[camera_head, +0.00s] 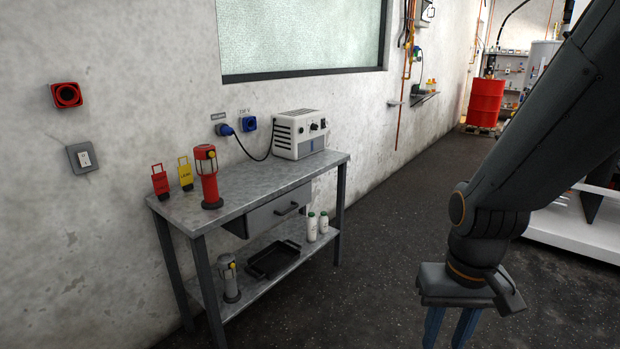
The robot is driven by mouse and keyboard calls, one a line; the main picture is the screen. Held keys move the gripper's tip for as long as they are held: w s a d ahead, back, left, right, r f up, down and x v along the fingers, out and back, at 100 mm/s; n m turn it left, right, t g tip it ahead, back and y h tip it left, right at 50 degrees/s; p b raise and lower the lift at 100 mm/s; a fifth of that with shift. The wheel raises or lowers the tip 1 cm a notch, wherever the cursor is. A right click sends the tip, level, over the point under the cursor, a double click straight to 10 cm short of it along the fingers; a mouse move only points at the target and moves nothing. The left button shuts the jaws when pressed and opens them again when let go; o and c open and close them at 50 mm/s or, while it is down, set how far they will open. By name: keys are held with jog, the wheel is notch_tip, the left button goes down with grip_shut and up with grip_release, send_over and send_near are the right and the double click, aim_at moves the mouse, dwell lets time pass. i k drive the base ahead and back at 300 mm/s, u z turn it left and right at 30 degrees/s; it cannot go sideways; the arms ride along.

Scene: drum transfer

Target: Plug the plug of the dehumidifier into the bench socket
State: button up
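The dehumidifier looks to be the white vented box (299,134) with knobs, on the back right of the metal bench (255,185). A black cable runs left from it to a blue plug (225,130) at the wall, under a small label. The plug sits against a wall fitting; I cannot tell whether that is a socket or a holder. A blue square socket (250,124) marked like "230 V" is just right of the plug, with nothing in it. My gripper (451,328) hangs at the lower right, far from the plug. Its blue fingers are apart, with floor showing between; their tips are cut off.
The lower shelf holds a black tray (272,261), white bottles (312,227) and a grey lantern (230,279). Floor right of the bench is clear.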

aim_at(225, 130)
jog(key=u, duration=0.45)
jog(key=i, duration=2.1)
jog(key=u, duration=0.8)
jog(key=i, duration=0.45)
jog(key=u, duration=0.05)
